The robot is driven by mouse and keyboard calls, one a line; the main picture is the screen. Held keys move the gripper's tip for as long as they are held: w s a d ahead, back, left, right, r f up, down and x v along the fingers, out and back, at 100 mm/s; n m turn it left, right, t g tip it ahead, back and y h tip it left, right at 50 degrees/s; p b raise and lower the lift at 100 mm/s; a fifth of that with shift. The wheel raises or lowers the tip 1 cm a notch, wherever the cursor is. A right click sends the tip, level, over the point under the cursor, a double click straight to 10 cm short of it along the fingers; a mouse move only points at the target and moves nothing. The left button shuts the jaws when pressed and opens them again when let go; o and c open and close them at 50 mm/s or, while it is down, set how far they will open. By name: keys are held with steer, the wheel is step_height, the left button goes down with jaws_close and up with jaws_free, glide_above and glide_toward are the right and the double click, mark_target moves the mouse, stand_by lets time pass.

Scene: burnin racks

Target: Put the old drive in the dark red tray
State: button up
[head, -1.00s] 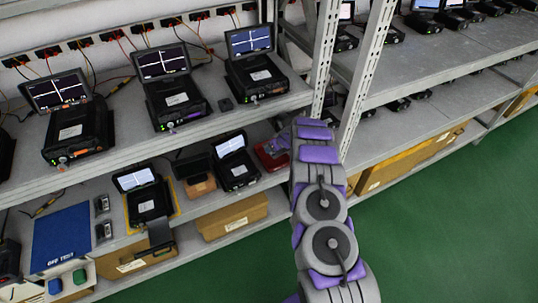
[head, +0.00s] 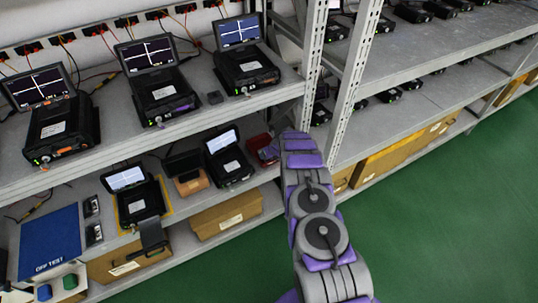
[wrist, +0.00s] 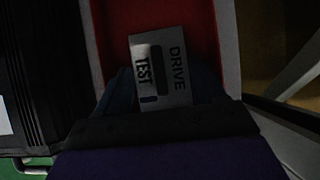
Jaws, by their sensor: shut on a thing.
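The old drive (wrist: 160,72) is a flat silver-grey piece with the words TEST and DRIVE on it, seen in the wrist view. My gripper (wrist: 165,92) is shut on its near end. The drive is over the dark red tray (wrist: 112,22), whose red floor and pale rim show around it; I cannot tell whether the drive touches the floor. In the head view the red tray (head: 257,142) sits on the lower shelf, partly hidden by my arm, and the gripper's fingers are hard to make out.
A black tester with an open screen (head: 228,160) stands just left of the tray. A rack upright (head: 312,85) rises close to my arm on the right. A blue mat (head: 50,245) lies at the far left of the lower shelf.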

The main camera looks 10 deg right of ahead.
steer(key=shift+d, duration=0.1)
steer(key=o, duration=0.9)
steer(key=shift+f, duration=0.1)
steer(key=p+v, duration=0.1)
steer(key=v, duration=1.1)
steer(key=shift+p, duration=0.3)
steer(key=shift+s, duration=0.15)
